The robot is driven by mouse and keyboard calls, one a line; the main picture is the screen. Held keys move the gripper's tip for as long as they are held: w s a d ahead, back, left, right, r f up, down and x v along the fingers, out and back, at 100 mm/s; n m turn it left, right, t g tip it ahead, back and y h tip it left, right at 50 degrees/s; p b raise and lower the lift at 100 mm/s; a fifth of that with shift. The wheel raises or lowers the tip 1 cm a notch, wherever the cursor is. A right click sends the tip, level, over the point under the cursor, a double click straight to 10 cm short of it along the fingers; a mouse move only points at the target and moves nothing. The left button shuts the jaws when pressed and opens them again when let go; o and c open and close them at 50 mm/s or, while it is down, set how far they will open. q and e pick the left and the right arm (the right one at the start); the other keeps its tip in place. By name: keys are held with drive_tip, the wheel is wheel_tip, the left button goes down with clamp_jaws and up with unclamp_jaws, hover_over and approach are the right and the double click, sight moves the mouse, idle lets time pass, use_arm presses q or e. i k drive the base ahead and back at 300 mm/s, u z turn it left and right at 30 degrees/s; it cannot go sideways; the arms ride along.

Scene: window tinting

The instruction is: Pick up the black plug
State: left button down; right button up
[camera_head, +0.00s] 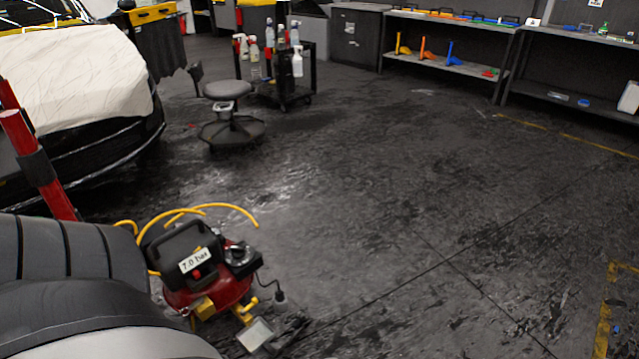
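A small black plug (281,297) shows at the end of a thin dark cord, just right of a red and black air compressor (205,284). The cord arches from the compressor's right side down to the plug. I cannot tell whether the plug touches the floor. The compressor has a white label reading 7.0 bar and a yellow hose (232,208) looped behind it. Large grey and white rounded shapes fill the lower left corner and cover part of the compressor's left side.
A covered car (75,75) and a red post (38,165) stand at left. A stool (230,92) and a bottle cart (284,88) stand farther back. Shelves (450,68) line the back right. The dark floor (400,220) at centre and right is clear.

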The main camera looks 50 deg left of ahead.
sight(280, 298)
drive_tip(key=i, duration=2.1)
drive_tip(key=u, duration=2.15)
